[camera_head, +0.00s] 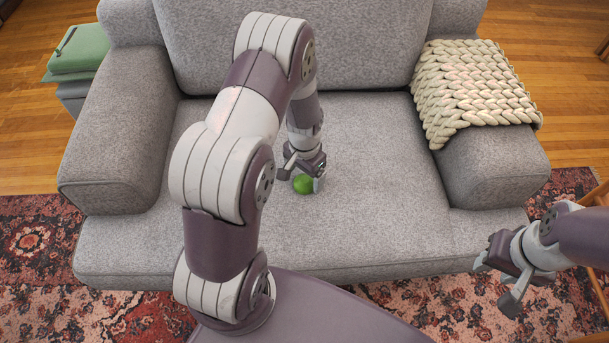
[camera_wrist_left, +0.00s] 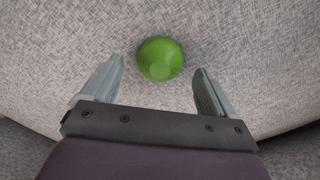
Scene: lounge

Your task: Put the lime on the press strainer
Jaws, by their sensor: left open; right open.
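The green lime (camera_head: 303,184) lies on the seat of the grey sofa (camera_head: 380,200). My left gripper (camera_head: 302,180) points down at the lime and is open. In the left wrist view the lime (camera_wrist_left: 160,59) sits a little beyond the gap between the two fingertips (camera_wrist_left: 158,75), with a finger to each side and no visible contact. My right gripper (camera_head: 496,280) is open and empty at the lower right, in front of the sofa. I see no press strainer in either view.
A cream knitted throw (camera_head: 470,88) hangs over the sofa's right armrest. A green box-like thing (camera_head: 80,50) stands beyond the left armrest (camera_head: 120,140). A patterned red rug (camera_head: 35,250) lies on the wooden floor. The seat around the lime is clear.

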